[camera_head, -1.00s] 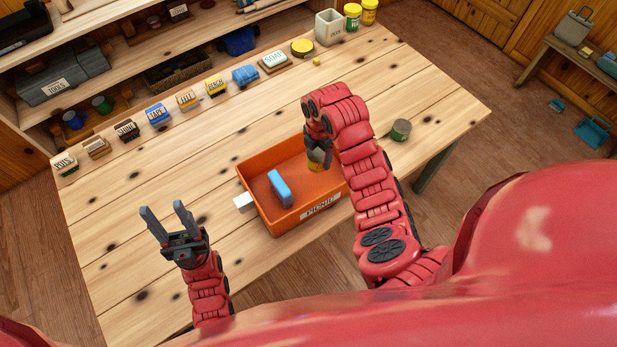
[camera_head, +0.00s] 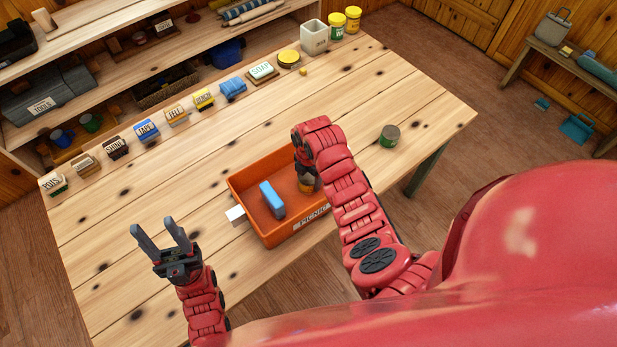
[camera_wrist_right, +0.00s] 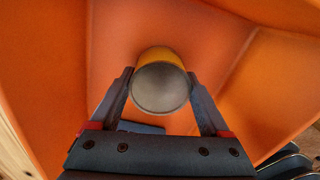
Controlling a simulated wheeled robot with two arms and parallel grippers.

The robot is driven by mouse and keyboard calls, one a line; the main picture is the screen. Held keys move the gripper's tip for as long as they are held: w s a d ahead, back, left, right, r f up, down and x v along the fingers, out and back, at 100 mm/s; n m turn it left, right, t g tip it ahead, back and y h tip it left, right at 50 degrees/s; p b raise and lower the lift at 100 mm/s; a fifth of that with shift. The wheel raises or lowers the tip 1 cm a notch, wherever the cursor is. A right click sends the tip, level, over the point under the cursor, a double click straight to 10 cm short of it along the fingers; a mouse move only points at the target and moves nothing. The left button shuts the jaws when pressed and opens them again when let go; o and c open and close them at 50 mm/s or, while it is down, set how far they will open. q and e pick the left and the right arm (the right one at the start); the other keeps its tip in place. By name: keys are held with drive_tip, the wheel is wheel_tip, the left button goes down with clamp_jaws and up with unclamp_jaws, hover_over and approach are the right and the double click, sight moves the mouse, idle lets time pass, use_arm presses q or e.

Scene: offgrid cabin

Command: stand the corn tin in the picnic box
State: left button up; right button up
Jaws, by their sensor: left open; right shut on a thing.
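The orange picnic box (camera_head: 245,198) stands on the table, with a "PICNIC" label on its near side. My right gripper (camera_head: 306,177) is shut on the corn tin (camera_head: 306,186), down inside the right part of the box. In the right wrist view the tin (camera_wrist_right: 162,86) shows a round grey end and a yellow side between the two fingers (camera_wrist_right: 163,100). I cannot tell whether its base touches the box floor. A blue block-shaped thing (camera_head: 272,199) stands in the box, left of the tin. My left gripper (camera_head: 162,243) is open and empty over the table, left of the box.
A dark tin with a green band (camera_head: 389,135) stands on the table right of my right arm. A white block (camera_head: 236,215) is at the box's left side. Several labelled items, a soap block (camera_head: 262,71) and a grey crock (camera_head: 314,38) line the back edge. The table's left middle is clear.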

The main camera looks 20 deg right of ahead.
sight(309, 176)
drive_tip(key=o, duration=1.4)
drive_tip(key=shift+f, duration=0.1)
drive_tip(key=shift+o, duration=0.2)
drive_tip(key=shift+r+p, duration=0.3)
drive_tip(key=shift+p, duration=0.05)
drive_tip(key=shift+b, duration=0.3)
wheel_tip(309, 176, up, 4)
drive_tip(key=shift+f+b, duration=0.1)
drive_tip(key=shift+b, duration=0.85)
wheel_tip(309, 176, up, 6)
drive_tip(key=p, duration=0.3)
drive_tip(key=shift+p, duration=0.3)
drive_tip(key=shift+r+p, duration=0.3)
drive_tip(key=shift+r, duration=0.65)
